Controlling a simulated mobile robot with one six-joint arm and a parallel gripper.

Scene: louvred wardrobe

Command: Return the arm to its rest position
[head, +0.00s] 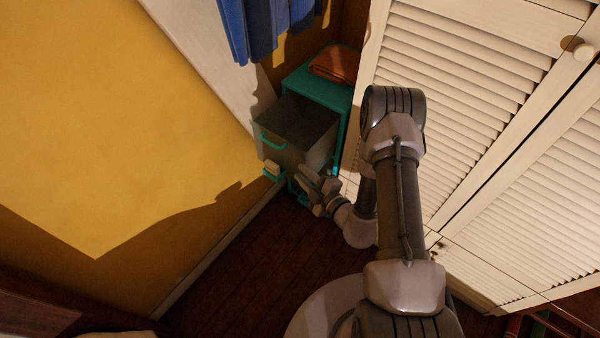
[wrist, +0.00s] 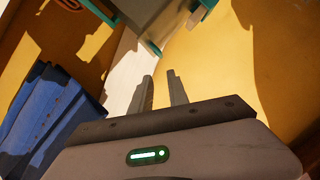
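My arm reaches down beside the wardrobe in the head view, and my gripper (head: 308,180) is just in front of the teal cabinet (head: 322,90), low and close to its pulled-out drawer (head: 285,150). Whether it touches the drawer cannot be told. In the wrist view the two fingers of my gripper (wrist: 160,76) stand apart with nothing between them. The drawer, with a teal handle (head: 270,142), stands open, and I see no object inside it.
An orange folded cloth (head: 335,63) lies on the cabinet. Blue clothes (head: 262,25) hang above; blue cloth also shows in the wrist view (wrist: 48,115). White louvred doors (head: 465,90) stand close to the right of my arm. A yellow wall (head: 100,110) is at left. Dark floor (head: 235,260) is clear.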

